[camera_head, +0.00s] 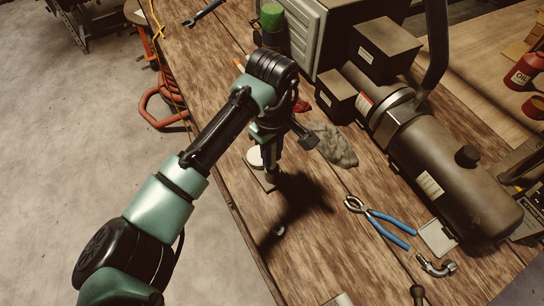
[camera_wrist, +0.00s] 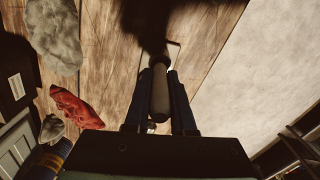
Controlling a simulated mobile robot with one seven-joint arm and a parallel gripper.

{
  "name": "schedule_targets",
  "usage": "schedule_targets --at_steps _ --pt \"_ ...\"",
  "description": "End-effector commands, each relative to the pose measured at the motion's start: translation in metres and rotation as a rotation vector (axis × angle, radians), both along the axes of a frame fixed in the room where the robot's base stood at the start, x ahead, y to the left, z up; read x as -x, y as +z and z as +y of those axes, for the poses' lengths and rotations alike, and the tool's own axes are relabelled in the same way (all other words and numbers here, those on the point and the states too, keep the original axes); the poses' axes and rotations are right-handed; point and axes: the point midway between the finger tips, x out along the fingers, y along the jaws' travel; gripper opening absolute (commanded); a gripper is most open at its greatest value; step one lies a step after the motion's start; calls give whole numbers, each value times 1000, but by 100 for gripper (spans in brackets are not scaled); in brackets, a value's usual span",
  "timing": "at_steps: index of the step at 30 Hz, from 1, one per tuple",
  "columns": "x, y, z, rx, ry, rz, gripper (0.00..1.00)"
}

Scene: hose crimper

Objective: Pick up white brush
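My gripper (camera_head: 270,178) points down at the left part of the wooden bench.
Blue-handled pliers (camera_head: 381,220), a grey rag (camera_head: 333,144) and a metal fitting (camera_head: 436,265) lie on the bench (camera_head: 345,250). A red cloth (camera_wrist: 75,107) shows in the wrist view. A big dark cylinder machine (camera_head: 450,175) stands at right. The bench edge is close to the left.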

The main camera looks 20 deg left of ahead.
Motion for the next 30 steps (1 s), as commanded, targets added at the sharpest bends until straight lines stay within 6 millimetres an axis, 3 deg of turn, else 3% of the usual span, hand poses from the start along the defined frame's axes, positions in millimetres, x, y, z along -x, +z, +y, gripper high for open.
schedule_targets --at_steps 16,30 --pt "0 6 0 1 0 -1 0" --pt "-1 91 0 -2 0 -2 0"
